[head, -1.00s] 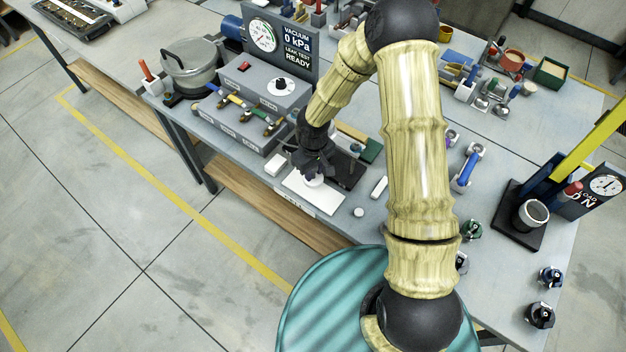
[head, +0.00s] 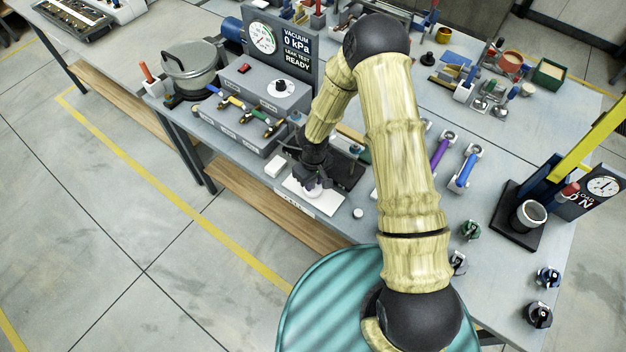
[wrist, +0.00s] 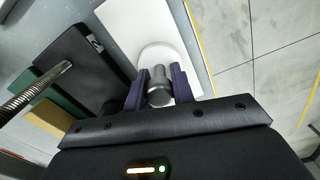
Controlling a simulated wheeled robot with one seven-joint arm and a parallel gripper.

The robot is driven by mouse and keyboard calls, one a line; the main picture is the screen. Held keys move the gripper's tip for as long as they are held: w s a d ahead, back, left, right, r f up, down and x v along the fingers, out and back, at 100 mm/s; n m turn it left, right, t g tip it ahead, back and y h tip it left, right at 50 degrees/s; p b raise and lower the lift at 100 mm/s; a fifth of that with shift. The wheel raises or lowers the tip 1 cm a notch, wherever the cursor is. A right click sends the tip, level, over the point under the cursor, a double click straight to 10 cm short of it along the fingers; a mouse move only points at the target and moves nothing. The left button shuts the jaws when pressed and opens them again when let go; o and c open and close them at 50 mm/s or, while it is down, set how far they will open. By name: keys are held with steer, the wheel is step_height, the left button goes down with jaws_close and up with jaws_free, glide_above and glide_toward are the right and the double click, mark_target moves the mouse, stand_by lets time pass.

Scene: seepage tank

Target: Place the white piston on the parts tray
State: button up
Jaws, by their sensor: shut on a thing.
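The white piston (wrist: 158,52) has a rounded white body and a grey stem. My gripper (wrist: 159,88) has purple fingers closed on the grey stem, seen in the wrist view. The parts tray (wrist: 120,18) appears as a flat white plate right under the piston; in the head view the tray (head: 328,205) lies at the bench's front edge. My gripper (head: 313,186) is over this tray in the head view, partly covering the piston. I cannot tell whether the piston touches the tray or is just above it.
A black plate (wrist: 78,62) with a metal rod lies beside the tray. A small white block (head: 276,167) and a white disc (head: 358,213) flank the tray. A grey valve box (head: 240,120) stands behind left. Purple (head: 440,148) and blue (head: 466,170) handled parts lie to the right.

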steer(key=shift+f, duration=0.2)
steer(key=o, duration=1)
steer(key=shift+r, duration=0.1)
steer(key=shift+r, duration=0.15)
step_height(320, 180, up, 12)
steer(key=shift+b, duration=0.5)
